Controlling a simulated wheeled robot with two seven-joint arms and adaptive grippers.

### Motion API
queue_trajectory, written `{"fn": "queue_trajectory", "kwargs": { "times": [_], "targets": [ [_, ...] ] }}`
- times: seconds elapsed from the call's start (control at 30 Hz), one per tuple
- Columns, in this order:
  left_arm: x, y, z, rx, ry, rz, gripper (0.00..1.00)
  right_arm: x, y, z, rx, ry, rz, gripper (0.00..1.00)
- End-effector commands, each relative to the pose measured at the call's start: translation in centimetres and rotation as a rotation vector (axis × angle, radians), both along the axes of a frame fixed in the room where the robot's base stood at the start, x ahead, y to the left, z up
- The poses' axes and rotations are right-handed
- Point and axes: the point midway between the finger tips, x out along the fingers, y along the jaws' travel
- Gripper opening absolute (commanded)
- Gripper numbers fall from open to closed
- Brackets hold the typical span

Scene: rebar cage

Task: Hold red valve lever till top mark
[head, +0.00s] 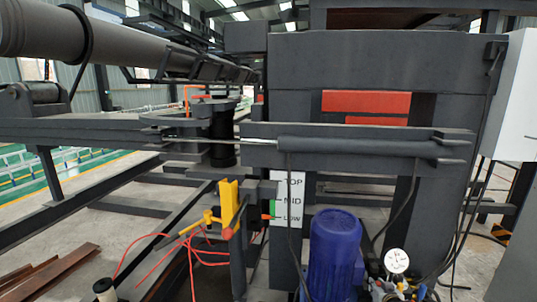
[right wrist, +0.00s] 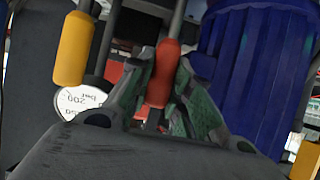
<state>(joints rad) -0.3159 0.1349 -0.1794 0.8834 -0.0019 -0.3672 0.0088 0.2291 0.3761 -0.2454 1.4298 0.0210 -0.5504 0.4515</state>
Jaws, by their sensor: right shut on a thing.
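The red valve lever (right wrist: 164,75) shows in the right wrist view as a rounded red grip on a dark stem. My right gripper (right wrist: 160,85) is shut on it, with a greenish finger on each side of the grip. In the head view, the lever and this gripper are hard to make out around the bottom edge, near the gauge. A white mark plate (head: 287,190) reads TOP, MID and LOW from top to bottom. My left gripper is not in view.
A blue ribbed motor (head: 335,250) stands left of a round white gauge (head: 397,260). The motor (right wrist: 255,60) is close to the fingers in the wrist view, and a yellow handle (right wrist: 74,48) stands to the left. A yellow bracket (head: 228,205) is left of the plate.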

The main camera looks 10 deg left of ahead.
Motion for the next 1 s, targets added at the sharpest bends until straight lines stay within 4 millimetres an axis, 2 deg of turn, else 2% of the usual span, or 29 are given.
{"fn": "queue_trajectory", "kwargs": {
  "times": [0.33,0.73,0.83,1.0],
  "targets": [
    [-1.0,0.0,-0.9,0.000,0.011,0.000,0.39,-0.7,0.1,-0.3,0.000,-0.046,0.000,0.00],
    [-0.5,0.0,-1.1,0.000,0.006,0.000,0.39,-1.0,0.1,-0.1,-0.004,-0.078,0.000,0.00],
    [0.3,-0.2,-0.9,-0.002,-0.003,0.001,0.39,-1.0,0.1,-0.1,-0.004,-0.078,0.000,0.00],
    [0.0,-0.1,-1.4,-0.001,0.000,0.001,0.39,-1.3,0.1,-0.2,-0.004,-0.096,0.000,0.00]
  ]
}}
